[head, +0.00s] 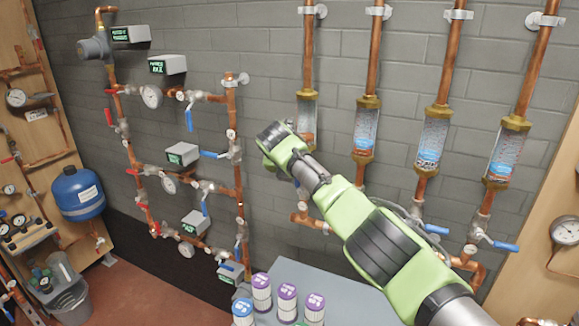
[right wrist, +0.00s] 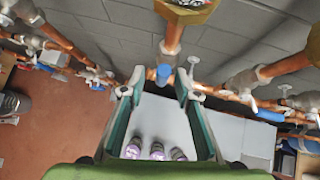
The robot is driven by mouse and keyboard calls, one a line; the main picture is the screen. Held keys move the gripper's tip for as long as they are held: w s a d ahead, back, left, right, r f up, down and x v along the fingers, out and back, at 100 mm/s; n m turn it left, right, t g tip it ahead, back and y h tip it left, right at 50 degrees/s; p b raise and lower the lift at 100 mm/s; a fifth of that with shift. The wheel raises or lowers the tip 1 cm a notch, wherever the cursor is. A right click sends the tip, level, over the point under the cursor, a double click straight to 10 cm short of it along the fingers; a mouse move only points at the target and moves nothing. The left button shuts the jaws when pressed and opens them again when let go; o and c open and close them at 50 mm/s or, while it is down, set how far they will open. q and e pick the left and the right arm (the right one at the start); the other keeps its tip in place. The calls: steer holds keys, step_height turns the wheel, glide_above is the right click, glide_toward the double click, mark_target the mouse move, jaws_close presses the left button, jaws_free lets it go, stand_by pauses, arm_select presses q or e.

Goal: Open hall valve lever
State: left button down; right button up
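Several copper pipes with glass flow tubes run down the grey wall in the head view, with valves below them. Two blue valve levers show there, one (head: 436,229) beside my right arm and one (head: 505,246) farther right. In the right wrist view, a blue lever (right wrist: 164,74) on a vertical copper pipe shows between the tips of my right gripper (right wrist: 160,84). The two fingers are apart, and I see no clear contact. My right arm hides this gripper in the head view. I cannot read which valve is the hall one. My left gripper is not in view.
A grey table (head: 335,290) with several colour-capped cans (head: 287,300) stands below my arm. A pipe board with red and blue levers and small displays (head: 183,154) is on the left wall. A blue tank (head: 78,193) hangs farther left.

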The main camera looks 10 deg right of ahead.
steer(key=v, duration=0.9)
steer(key=shift+s+r, duration=0.15)
steer(key=shift+s, duration=0.2)
steer(key=shift+a, duration=0.15)
